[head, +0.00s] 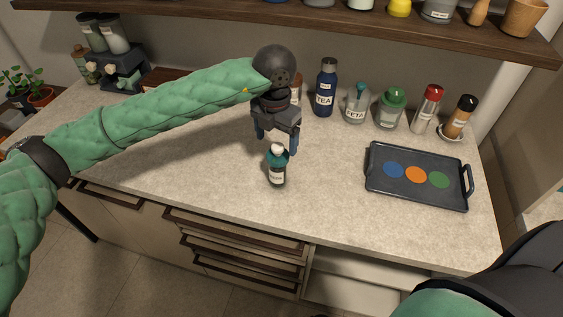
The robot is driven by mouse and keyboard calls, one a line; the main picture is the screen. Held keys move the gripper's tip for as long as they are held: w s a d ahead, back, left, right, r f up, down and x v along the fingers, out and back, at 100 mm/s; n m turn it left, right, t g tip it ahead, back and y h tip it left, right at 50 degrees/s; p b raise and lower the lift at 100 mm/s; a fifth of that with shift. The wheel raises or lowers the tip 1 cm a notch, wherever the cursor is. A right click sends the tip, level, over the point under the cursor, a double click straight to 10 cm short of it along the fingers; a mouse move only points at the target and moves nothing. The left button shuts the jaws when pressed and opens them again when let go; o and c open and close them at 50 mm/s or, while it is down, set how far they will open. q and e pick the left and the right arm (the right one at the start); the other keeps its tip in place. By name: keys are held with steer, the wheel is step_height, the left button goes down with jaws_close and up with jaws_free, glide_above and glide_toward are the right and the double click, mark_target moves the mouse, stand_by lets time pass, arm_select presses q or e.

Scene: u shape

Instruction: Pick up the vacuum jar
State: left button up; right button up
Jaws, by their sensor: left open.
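My left gripper (276,143) hangs over the counter with its fingers pointing down, open and empty. A teal bottle (277,173) with a white cap and a pale label stands upright at the fingertips, its cap between or just in front of them; I cannot tell which. No label that I can read says vacuum jar. A clear jar with a green lid (390,107) stands at the back right. A jar marked FETA (355,104) stands to its left. My right gripper is out of view.
A dark tray (384,151) with blue, orange and green discs lies on the right. A blue TEA bottle (326,91), a red-capped shaker (427,110) and a black-capped shaker (459,117) line the back. A wooden shelf (200,13) hangs above. The counter's front left is clear.

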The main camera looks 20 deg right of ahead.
mark_target(277, 146)
arm_select(q)
steer(key=shift+w+d+f, duration=0.1)
steer(key=shift+w+f, duration=0.2)
steer(key=shift+f, duration=0.5)
steer(key=shift+s+f, duration=0.2)
steer(key=shift+w+f+p, duration=0.1)
steer(key=shift+f+p, duration=0.25)
steer(key=shift+f, duration=0.5)
steer(key=f, duration=0.3)
steer(key=shift+w+d+f, duration=0.1)
steer(key=shift+d+f, duration=0.05)
steer(key=shift+d, duration=0.1)
steer(key=shift+a+f, duration=0.1)
steer(key=shift+f, duration=0.15)
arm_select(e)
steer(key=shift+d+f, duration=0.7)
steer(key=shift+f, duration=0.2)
arm_select(q)
steer(key=c, duration=1.5)
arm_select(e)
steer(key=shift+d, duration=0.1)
